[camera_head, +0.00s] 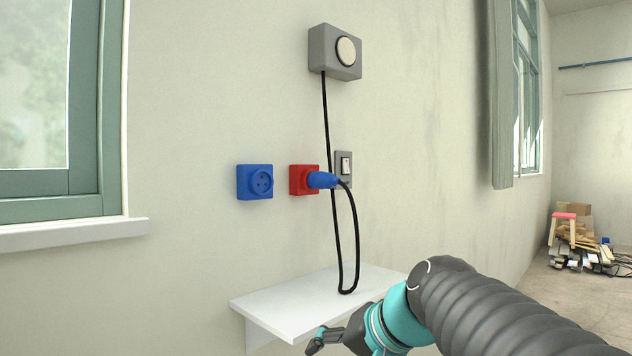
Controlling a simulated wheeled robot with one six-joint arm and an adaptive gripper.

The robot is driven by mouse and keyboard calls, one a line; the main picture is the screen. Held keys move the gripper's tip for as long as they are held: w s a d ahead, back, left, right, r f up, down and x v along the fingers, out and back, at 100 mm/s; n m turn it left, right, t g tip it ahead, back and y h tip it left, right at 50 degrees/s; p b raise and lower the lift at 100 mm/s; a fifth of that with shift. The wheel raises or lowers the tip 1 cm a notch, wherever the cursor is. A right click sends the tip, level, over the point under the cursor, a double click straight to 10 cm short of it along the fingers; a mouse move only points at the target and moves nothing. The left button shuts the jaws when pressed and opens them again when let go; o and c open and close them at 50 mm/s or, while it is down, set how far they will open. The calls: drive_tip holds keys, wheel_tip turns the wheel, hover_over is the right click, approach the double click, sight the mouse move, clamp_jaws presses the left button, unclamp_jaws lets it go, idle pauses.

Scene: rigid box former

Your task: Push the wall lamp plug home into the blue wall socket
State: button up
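The blue wall socket (255,182) is on the wall left of centre, with its round face empty. The lamp plug (321,180) is blue and sits in the red wall socket (303,179), just right of the blue one. Its black cord (357,240) loops down to the shelf and back up to the grey wall lamp (336,52) with a round pale face. My gripper (318,340) is at the bottom of the view, below and apart from the plug, in front of the shelf. Its fingers are seen from the side, so their opening is unclear.
A white shelf (290,305) juts from the wall below the sockets. A switch (345,168) is just behind the plug, close to the cord. A window sill (70,234) sticks out at left. The space before the sockets is clear.

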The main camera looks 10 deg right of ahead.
drive_tip(key=w+d+r+m+t+y, duration=0.2)
drive_tip(key=w+r+m+t+y, duration=0.1)
drive_tip(key=w+r, duration=0.85)
drive_tip(key=m+t+y, duration=0.3)
drive_tip(key=t, duration=0.1)
approach(323, 180)
drive_tip(key=w, duration=0.3)
drive_tip(key=shift+w+p, duration=0.2)
drive_tip(key=shift+p, duration=0.15)
drive_tip(key=shift+a, duration=0.1)
drive_tip(key=shift+w+a+r+p, duration=0.15)
drive_tip(key=shift+w+a+p, duration=0.2)
drive_tip(key=shift+w, duration=0.15)
drive_tip(key=shift+p+x, duration=1.05)
drive_tip(key=shift+x, duration=2.8)
drive_tip(key=shift+f, duration=0.2)
clamp_jaws()
drive_tip(key=shift+b, duration=0.3)
